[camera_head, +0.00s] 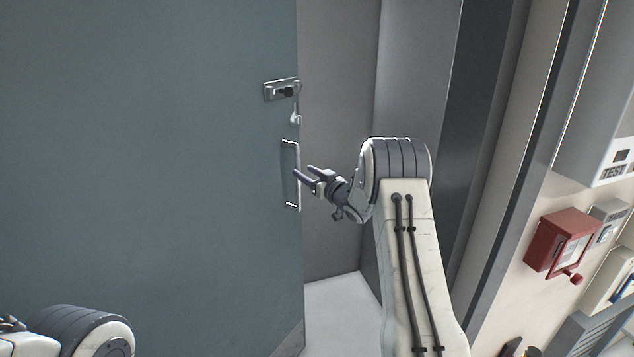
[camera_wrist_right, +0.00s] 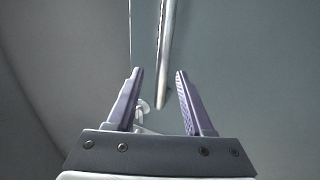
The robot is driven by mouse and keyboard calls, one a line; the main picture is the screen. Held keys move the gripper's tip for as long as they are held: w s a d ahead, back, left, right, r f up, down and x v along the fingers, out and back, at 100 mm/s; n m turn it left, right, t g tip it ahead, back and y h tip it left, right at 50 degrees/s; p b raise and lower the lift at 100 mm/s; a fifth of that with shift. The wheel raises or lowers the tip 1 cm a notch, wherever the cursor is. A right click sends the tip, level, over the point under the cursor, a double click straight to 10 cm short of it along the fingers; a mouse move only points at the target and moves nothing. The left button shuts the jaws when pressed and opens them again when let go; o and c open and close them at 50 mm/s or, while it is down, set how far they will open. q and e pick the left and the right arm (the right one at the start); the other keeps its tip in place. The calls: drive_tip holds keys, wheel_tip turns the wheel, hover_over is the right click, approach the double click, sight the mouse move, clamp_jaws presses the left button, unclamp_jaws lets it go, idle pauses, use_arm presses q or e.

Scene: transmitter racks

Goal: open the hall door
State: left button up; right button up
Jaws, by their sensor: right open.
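The hall door (camera_head: 150,150) is a large blue-grey panel filling the left of the head view. Its upright metal pull handle (camera_head: 290,173) is near its right edge, below a metal latch (camera_head: 281,90) with a dark knob. My right gripper (camera_head: 303,171) is open beside the handle, with its fingertips close to it. In the right wrist view the handle bar (camera_wrist_right: 166,50) reaches down between the two spread fingers of the gripper (camera_wrist_right: 159,73); I cannot tell whether they touch it. Part of my left arm shows at the bottom left, but its gripper is not visible.
Right of the door edge are a grey wall (camera_head: 338,120) and a strip of pale floor (camera_head: 340,310). Farther right, a red wall box (camera_head: 562,243) and a grey cabinet (camera_head: 600,110) are on the pale wall.

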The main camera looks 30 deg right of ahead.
drive_tip(key=s+d+b, duration=0.1)
drive_tip(key=s, duration=0.6)
drive_tip(key=shift+s+d, duration=0.15)
drive_tip(key=shift+s, duration=0.15)
drive_tip(key=a+g, duration=0.3)
drive_tip(key=a, duration=0.8)
drive_tip(key=s+a+f+n+g+h+p, duration=0.15)
drive_tip(key=s+a+g, duration=0.35)
drive_tip(key=s+a, duration=0.75)
drive_tip(key=s+a+f+n+g, duration=0.1)
drive_tip(key=s+a+g, duration=0.2)
drive_tip(key=s, duration=0.7)
drive_tip(key=s+a+f+n+g, duration=0.1)
drive_tip(key=s+a+g, duration=0.2)
drive_tip(key=s, duration=0.8)
drive_tip(key=s+a+f+n+g, duration=0.1)
drive_tip(key=s+a+n+g, duration=0.1)
drive_tip(key=s, duration=0.8)
drive_tip(key=shift+s+a+g, duration=0.3)
drive_tip(key=shift+a+g, duration=0.3)
drive_tip(key=shift+g, duration=0.3)
